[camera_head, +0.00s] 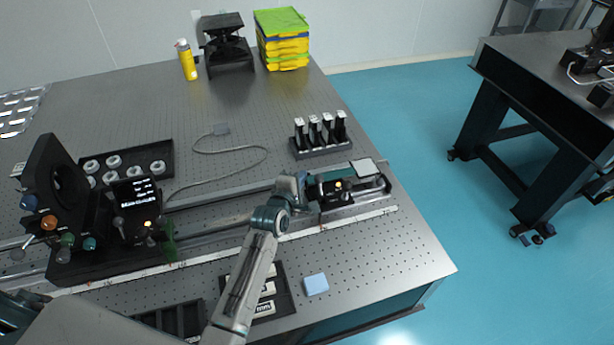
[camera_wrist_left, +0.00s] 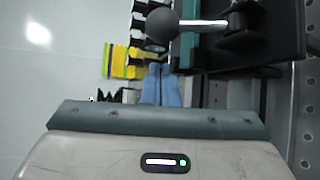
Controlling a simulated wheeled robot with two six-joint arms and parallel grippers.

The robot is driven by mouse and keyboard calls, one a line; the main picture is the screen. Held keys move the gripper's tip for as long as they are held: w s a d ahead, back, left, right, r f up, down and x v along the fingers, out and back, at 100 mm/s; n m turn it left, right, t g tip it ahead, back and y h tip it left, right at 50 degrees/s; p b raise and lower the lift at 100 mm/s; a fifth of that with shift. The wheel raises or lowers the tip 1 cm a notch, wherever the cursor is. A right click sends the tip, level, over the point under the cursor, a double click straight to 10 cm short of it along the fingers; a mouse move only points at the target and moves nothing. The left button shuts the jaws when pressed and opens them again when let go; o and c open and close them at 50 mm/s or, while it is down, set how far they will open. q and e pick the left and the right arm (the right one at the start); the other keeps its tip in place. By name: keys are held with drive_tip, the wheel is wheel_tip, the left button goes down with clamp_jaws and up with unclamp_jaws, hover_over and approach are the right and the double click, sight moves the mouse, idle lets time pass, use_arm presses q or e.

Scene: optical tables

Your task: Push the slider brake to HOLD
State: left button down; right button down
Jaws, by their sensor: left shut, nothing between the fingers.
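The slider (camera_head: 350,190) sits on the rail at the right part of the table, with a teal plate and small dark knobs on it. In the left wrist view, a dark ball knob (camera_wrist_left: 162,25) on a silver rod stands out from the slider's dark body (camera_wrist_left: 262,35); I cannot tell for sure that it is the brake, and no HOLD mark is readable. My left gripper (camera_head: 303,184) is at the slider's left end. Its blue fingers (camera_wrist_left: 160,84) are shut and empty, close to the knob in the picture; contact cannot be told. My right gripper is not in view.
A block of dark-handled tools (camera_head: 320,149) stands behind the slider. A grey cable (camera_head: 235,150) lies on the table. A dark optics assembly (camera_head: 75,215) stands at the rail's left. A pale blue block (camera_head: 316,284) lies near the front edge.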

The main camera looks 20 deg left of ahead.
sight(320, 185)
use_arm(q)
drive_tip(key=shift+s+d+r+p, duration=0.15)
drive_tip(key=shift+s+d+r, duration=0.15)
drive_tip(key=shift+d, duration=0.15)
drive_tip(key=shift+s+d+r+p, duration=0.15)
drive_tip(key=shift+s+d+r, duration=0.1)
drive_tip(key=shift+d, duration=0.2)
drive_tip(key=shift+s+d, duration=0.1)
drive_tip(key=shift+d, duration=0.15)
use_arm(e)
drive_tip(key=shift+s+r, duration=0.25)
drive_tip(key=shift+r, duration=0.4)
use_arm(q)
drive_tip(key=shift+a+f, duration=0.1)
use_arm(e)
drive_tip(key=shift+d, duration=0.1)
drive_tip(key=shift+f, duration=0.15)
use_arm(q)
drive_tip(key=shift+f+t+b, duration=0.1)
drive_tip(key=shift+t+b, duration=0.2)
drive_tip(key=shift+b, duration=0.2)
drive_tip(key=shift+m, duration=0.3)
drive_tip(key=shift+b, duration=0.35)
drive_tip(key=shift+s+t, duration=0.1)
drive_tip(key=shift+t, duration=0.2)
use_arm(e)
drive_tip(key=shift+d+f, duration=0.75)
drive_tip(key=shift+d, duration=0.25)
